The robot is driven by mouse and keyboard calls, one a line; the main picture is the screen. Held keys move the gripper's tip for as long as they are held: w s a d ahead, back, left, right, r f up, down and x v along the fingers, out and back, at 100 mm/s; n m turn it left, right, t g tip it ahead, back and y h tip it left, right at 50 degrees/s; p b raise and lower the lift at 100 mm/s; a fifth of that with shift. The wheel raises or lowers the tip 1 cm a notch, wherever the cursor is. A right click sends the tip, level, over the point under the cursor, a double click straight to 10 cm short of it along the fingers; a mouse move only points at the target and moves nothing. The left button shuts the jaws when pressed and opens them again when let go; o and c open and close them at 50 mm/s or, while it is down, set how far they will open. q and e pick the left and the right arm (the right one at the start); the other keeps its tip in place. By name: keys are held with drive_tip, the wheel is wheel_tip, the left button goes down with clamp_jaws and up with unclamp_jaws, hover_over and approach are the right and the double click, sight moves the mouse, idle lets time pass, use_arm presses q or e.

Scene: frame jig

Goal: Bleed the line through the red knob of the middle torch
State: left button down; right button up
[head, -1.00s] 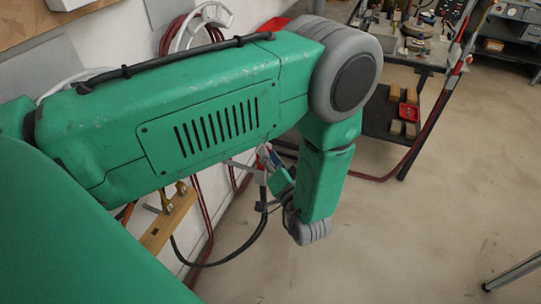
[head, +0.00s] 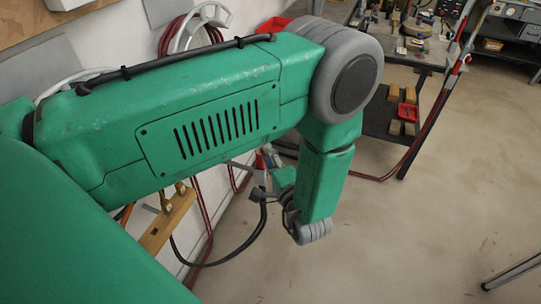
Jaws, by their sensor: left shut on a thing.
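My left gripper (head: 247,166) shows only in part, below my green upper arm and to the left of my forearm. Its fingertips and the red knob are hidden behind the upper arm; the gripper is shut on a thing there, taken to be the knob. Brass torch parts (head: 180,188) stand on a wooden rack (head: 168,225) by the wall, partly covered by my arm. I cannot tell which torch is the middle one. My right gripper is out of view.
A dark hose (head: 240,252) loops below the rack. Red hoses (head: 209,225) hang along the white wall. A cart (head: 400,50) with tools and a red tray (head: 407,112) stands at the back right. The floor at the right is mostly clear.

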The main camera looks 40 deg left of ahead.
use_arm(q)
drive_tip(key=shift+s+f, duration=0.1)
drive_tip(key=shift+f, duration=0.1)
idle(0.4)
drive_tip(key=c, duration=1.4)
unclamp_jaws()
drive_tip(key=shift+o, duration=0.4)
drive_tip(key=shift+w+a, duration=0.2)
drive_tip(key=shift+s, duration=0.1)
drive_tip(key=v, duration=1.2)
drive_tip(key=shift+f, duration=0.15)
